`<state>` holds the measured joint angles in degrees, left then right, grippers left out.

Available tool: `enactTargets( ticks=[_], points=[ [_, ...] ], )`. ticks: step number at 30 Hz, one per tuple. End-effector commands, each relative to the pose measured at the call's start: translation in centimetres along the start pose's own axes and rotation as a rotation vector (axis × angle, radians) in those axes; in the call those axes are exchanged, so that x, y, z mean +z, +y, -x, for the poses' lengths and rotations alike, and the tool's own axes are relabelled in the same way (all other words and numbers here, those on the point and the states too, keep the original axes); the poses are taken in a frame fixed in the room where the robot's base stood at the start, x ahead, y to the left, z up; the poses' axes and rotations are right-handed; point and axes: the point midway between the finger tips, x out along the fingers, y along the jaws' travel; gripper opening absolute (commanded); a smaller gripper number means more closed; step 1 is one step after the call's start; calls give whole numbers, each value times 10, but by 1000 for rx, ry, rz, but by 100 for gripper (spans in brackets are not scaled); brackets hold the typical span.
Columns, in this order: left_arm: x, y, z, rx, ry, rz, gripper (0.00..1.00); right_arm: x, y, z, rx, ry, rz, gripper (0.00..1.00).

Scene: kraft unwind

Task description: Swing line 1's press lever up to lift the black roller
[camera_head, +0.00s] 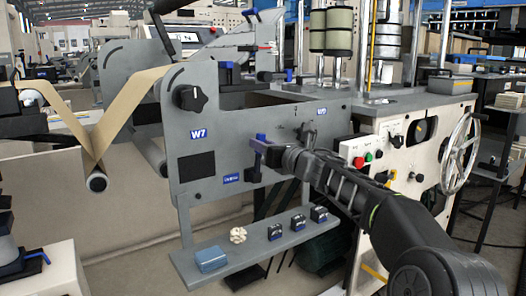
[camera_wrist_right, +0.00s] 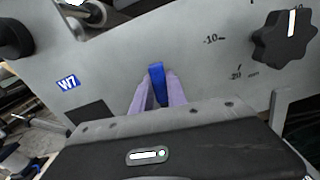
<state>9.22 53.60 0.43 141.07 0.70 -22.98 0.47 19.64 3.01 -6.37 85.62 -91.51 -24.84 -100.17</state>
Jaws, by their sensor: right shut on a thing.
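The press lever shows as a blue handle (camera_head: 260,138) on the grey side plate (camera_head: 215,135) marked W7, and as an upright blue bar in the right wrist view (camera_wrist_right: 157,72). My right gripper (camera_head: 268,152) reaches in from the right and is shut on this blue lever. In the wrist view, its two pale purple fingers (camera_wrist_right: 157,98) stand on either side of the bar. A dark-ended roller (camera_head: 97,183) sits in the low loop of the brown paper web (camera_head: 125,105). I cannot tell if it is the black roller. My left gripper is not in view.
A black knob (camera_head: 190,98) is on the side plate. A grey shelf (camera_head: 255,244) below holds a blue block (camera_head: 212,259), a small white object (camera_head: 238,235) and several dark blocks. A cabinet with buttons and a handwheel (camera_head: 460,153) stands at the right.

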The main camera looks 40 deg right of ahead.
Motion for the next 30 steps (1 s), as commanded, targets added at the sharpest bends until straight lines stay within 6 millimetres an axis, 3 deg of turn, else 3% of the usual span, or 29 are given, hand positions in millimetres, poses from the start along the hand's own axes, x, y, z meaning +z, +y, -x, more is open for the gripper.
enactTargets(
  ticks=[17, 18, 25, 30],
  points=[
    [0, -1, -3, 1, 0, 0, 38, -2, 5, -1, 4, 3, 48, 0],
    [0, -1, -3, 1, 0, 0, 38, -2, 5, -1, 4, 3, 47, 22],
    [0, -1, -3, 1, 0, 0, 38, -1, 4, 0, 2, 2, 45, 40],
    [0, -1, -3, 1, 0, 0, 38, -1, 3, 0, 1, 2, 44, 40]
  ],
)
